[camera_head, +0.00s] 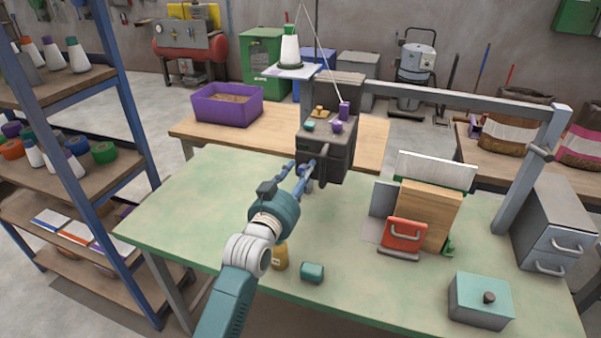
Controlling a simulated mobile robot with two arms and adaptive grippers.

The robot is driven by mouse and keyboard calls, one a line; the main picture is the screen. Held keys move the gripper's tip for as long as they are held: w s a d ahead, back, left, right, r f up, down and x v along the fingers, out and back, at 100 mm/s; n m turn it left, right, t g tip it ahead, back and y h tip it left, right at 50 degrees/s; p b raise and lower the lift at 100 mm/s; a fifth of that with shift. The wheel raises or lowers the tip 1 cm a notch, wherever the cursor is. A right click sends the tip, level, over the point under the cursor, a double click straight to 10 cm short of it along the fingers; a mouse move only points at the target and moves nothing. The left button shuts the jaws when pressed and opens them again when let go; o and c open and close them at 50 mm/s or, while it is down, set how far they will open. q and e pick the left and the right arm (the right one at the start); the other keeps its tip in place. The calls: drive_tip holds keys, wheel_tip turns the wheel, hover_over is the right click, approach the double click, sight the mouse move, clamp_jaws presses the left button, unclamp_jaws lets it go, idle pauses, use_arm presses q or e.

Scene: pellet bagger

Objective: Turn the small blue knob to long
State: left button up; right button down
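The dark grey sewing head (318,152) stands at the back of the green table, with a purple knob (337,127) and a teal part (309,126) on top. I cannot make out the small blue knob or its setting marks; the gripper may hide it. My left gripper (303,164) reaches the lower left front of the head. Its two blue fingers are apart, with the tips close to the casing. I cannot tell whether they touch it. My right gripper is out of view.
A thread cone (289,48) stands above the head, with thread running down. A teal-lidded box (480,300) is at front right. A small teal piece (312,271) and yellow jar (280,258) lie near my arm.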

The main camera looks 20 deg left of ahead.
use_arm(q)
drive_tip(key=shift+c, duration=0.5)
clamp_jaws()
drive_tip(key=shift+m, duration=0.3)
drive_tip(key=shift+m+p, duration=0.8)
drive_tip(key=shift+m, duration=0.1)
drive_tip(key=m+p, duration=0.1)
drive_tip(key=m, duration=0.2)
drive_tip(key=shift+m+p, duration=0.3)
drive_tip(key=shift+p, duration=0.05)
drive_tip(key=m+p, duration=0.1)
drive_tip(key=m, duration=0.2)
drive_tip(key=shift+m+p, duration=0.45)
drive_tip(key=shift+m, duration=0.95)
